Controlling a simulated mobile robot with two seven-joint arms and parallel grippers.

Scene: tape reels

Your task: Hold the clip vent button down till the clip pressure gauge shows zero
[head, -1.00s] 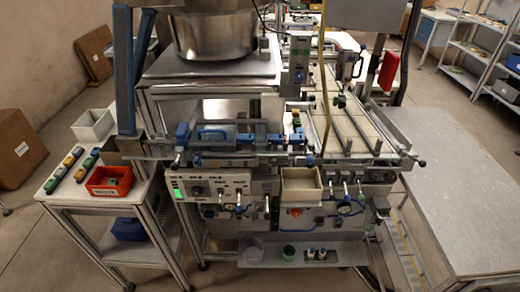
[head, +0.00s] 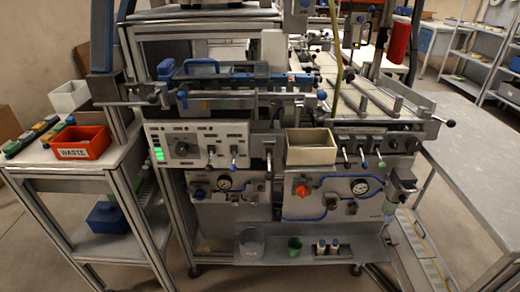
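A red-orange knob (head: 302,190) sits left of the right gauge. Neither of my grippers is in view.
A control panel (head: 197,145) with green lights is above the left gauge. A cream bin (head: 310,147) juts out above the right panel. A red WASTE bin (head: 81,142) stands on the left cart. A low shelf (head: 330,256) holds cups. A grey table (head: 470,155) is at right.

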